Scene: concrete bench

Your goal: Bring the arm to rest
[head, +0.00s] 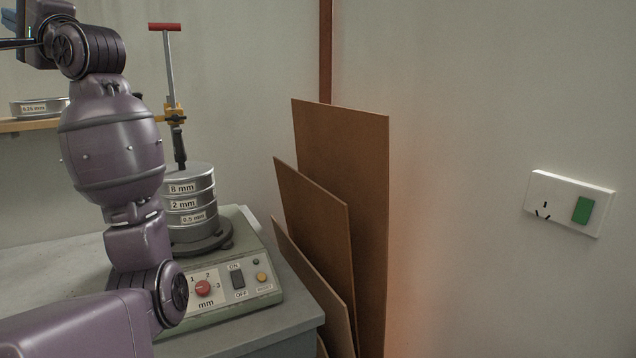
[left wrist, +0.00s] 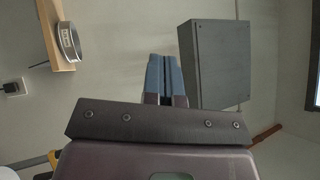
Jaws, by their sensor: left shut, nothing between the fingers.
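My left arm rises from the lower left of the head view and bends toward the top left corner. My left gripper is mostly cut off at that corner. In the left wrist view my left gripper (left wrist: 164,62) points up with its two blue-grey fingers together and nothing between them. It is in the air, apart from the bench and the sieve shaker. My right gripper is in neither view.
A sieve shaker (head: 240,290) with stacked sieves (head: 184,190) stands on the bench (head: 285,328), partly behind my arm. Brown boards (head: 345,180) lean beside it. A shelf (head: 24,124) holds another sieve (head: 30,107). A grey box (left wrist: 218,66) shows beyond the fingers.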

